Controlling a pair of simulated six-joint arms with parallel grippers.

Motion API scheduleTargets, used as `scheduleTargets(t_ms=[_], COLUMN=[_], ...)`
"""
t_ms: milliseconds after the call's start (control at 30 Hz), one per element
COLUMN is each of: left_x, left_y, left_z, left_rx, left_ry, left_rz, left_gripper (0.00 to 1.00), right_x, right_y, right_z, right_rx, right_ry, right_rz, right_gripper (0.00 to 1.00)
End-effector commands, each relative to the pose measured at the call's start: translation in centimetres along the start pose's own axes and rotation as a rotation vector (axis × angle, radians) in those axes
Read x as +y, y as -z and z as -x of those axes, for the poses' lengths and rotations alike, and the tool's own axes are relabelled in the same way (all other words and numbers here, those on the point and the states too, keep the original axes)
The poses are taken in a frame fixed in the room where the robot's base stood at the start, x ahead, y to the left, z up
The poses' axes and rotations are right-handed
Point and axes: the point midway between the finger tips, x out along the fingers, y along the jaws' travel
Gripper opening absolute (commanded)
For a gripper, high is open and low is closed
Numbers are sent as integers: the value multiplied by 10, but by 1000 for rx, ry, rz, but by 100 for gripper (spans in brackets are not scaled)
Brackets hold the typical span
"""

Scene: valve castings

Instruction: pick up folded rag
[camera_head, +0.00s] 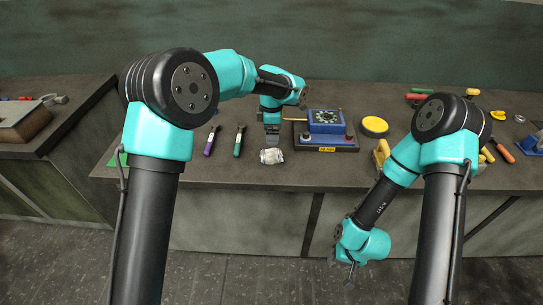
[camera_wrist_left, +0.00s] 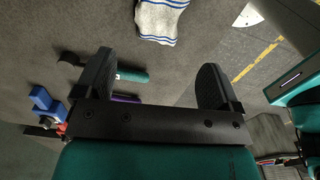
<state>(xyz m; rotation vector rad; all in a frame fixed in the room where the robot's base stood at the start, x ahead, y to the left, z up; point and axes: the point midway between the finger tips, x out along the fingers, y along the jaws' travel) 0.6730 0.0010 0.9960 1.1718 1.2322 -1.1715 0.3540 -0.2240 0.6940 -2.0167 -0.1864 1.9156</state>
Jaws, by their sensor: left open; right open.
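The folded rag (camera_head: 271,156) is a small white cloth near the front of the workbench. In the left wrist view the rag (camera_wrist_left: 160,18) shows blue stripes and lies at the top edge, beyond the fingertips, partly cut off. My left gripper (camera_head: 272,138) is just behind the rag in the head view. In the left wrist view my left gripper (camera_wrist_left: 156,60) is open, with nothing between its fingers. My right gripper (camera_head: 350,278) is open and empty, low in front of the bench edge, away from the rag.
A purple-handled tool (camera_head: 210,141) and a green-handled tool (camera_head: 239,141) lie left of the rag. A blue fixture (camera_head: 326,122) on a base stands to its right, then a yellow disc (camera_head: 375,125). Bare bench (camera_head: 245,173) surrounds the rag's front.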

Motion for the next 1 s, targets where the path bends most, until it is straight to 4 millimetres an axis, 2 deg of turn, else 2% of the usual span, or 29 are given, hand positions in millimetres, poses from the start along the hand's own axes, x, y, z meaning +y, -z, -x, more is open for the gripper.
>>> scheduleTargets(t_ms=[100,300,433,767,1000], left_x=[-1,0,0,0,1], left_y=[0,0,0,0,1], left_z=[-22,-51,-58,-59,-84], left_rx=[2,1,1,0,1], left_ry=[3,2,1,1,3], left_rz=[-2,-1,-1,-1,-1], left_gripper=[88,88,88,88,88], right_x=[0,0,0,0,0], right_y=[0,0,0,0,0], right_z=[0,0,0,0,0], right_rx=[0,0,0,0,0], right_ry=[0,0,0,0,0], right_rz=[0,0,0,0,0], right_gripper=[43,43,43,43,43])
